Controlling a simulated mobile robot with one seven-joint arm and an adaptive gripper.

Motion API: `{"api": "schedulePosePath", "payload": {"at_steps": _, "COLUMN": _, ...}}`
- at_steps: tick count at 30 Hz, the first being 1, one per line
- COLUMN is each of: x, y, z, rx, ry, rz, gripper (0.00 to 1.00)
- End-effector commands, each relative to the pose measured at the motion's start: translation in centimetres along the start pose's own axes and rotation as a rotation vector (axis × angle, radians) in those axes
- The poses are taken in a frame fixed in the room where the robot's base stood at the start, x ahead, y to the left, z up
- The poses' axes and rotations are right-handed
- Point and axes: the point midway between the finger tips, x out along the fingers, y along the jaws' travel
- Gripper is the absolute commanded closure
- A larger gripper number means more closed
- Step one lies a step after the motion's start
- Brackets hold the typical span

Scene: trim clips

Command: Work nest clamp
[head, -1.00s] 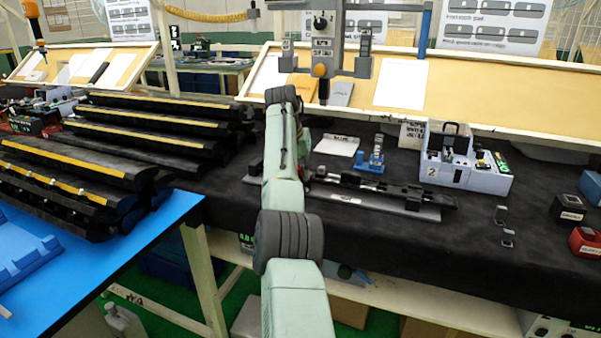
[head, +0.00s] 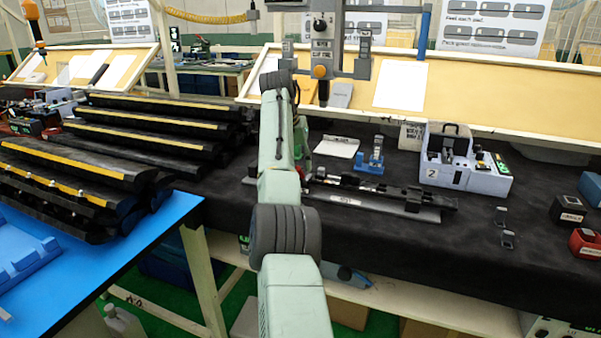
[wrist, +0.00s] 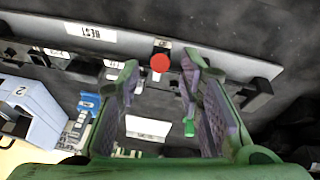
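The nest is a long dark fixture on a grey base plate (head: 350,201) on the black bench, just right of my arm in the head view. In the wrist view its plate (wrist: 200,54) runs across the top, with an upside-down label. A red round knob (wrist: 160,63), seemingly the clamp's handle, stands on it. My gripper (wrist: 159,72) is open, with its green fingers either side of the knob in the picture. I cannot tell whether they touch it. In the head view my arm hides most of the gripper and the knob.
A grey-blue device marked 2 (head: 463,168) and a blue stand (head: 371,160) are behind and right of the nest. A white card (head: 336,146) lies behind it. Black trim lengths (head: 150,125) are stacked at left.

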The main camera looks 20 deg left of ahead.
Motion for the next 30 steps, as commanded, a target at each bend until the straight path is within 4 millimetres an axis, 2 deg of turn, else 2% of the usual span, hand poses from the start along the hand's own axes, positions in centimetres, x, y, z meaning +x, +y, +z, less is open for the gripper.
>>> {"api": "schedulePosePath", "payload": {"at_steps": 1, "x": -1.4, "y": 0.0, "z": -0.1, "rx": 0.000, "ry": 0.004, "rz": 0.000, "gripper": 0.66}}
{"api": "schedulePosePath", "payload": {"at_steps": 6, "x": -4.9, "y": 0.0, "z": 0.0, "rx": 0.001, "ry": 0.002, "rz": 0.001, "gripper": 0.66}}
{"api": "schedulePosePath", "payload": {"at_steps": 12, "x": -7.2, "y": 0.0, "z": 0.0, "rx": -0.001, "ry": 0.000, "rz": 0.000, "gripper": 0.66}}
{"api": "schedulePosePath", "payload": {"at_steps": 30, "x": -7.6, "y": -0.1, "z": -0.1, "rx": 0.000, "ry": 0.007, "rz": -0.001, "gripper": 0.66}}
